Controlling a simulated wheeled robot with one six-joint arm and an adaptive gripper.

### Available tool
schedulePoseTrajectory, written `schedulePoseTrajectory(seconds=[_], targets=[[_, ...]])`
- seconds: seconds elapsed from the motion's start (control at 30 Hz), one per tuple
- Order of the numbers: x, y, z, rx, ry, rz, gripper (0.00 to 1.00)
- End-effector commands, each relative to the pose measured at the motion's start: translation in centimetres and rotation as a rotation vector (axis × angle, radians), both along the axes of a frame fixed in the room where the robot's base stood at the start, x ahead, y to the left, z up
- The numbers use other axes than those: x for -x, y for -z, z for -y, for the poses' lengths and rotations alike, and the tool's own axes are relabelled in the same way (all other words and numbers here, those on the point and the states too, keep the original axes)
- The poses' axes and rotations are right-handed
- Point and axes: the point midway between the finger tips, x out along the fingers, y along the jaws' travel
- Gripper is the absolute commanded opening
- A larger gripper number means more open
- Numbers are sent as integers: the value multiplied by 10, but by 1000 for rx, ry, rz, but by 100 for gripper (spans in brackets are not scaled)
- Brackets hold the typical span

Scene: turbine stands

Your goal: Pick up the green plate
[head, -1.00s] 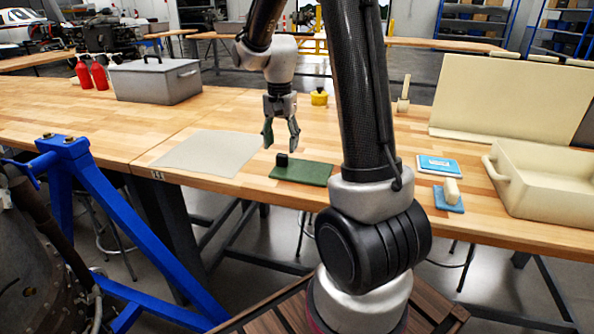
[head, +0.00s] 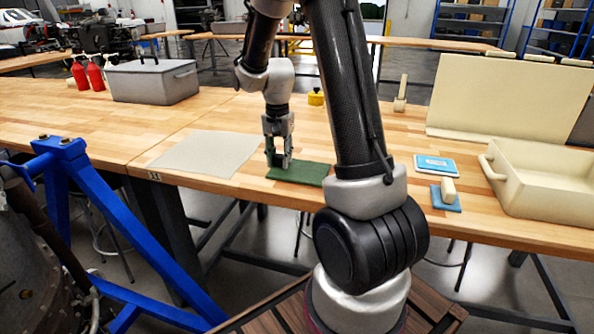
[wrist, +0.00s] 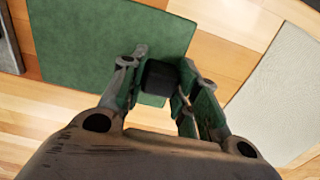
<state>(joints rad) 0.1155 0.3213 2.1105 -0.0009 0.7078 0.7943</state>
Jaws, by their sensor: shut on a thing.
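The green plate (head: 305,174) lies flat on the wooden bench near its front edge. It also shows in the wrist view (wrist: 90,45). A small black block-shaped knob (wrist: 160,76) stands on the plate near one end. My gripper (head: 279,162) points down over that left end of the plate. In the wrist view my gripper (wrist: 162,82) has its fingers on either side of the black knob, shut on it.
A grey sheet (head: 207,153) lies left of the plate. To the right are a blue-and-white pad (head: 436,165), a blue block with a pale handle (head: 446,195) and a cream tray (head: 545,205). A grey toolbox (head: 152,84) and red bottles (head: 88,74) stand further back left.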

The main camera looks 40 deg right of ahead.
Motion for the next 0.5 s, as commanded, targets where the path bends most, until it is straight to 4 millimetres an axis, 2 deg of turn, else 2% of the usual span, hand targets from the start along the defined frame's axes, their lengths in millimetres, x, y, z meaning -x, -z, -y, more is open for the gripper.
schedulePoseTrajectory(seconds=[0.27, 0.37, 0.5], targets=[[-1, -3, 0, 0, 0, 3, 0], [-1, -15, 0, 1, -1, 4, 0], [-2, -42, 0, 1, -1, 6, 0]])
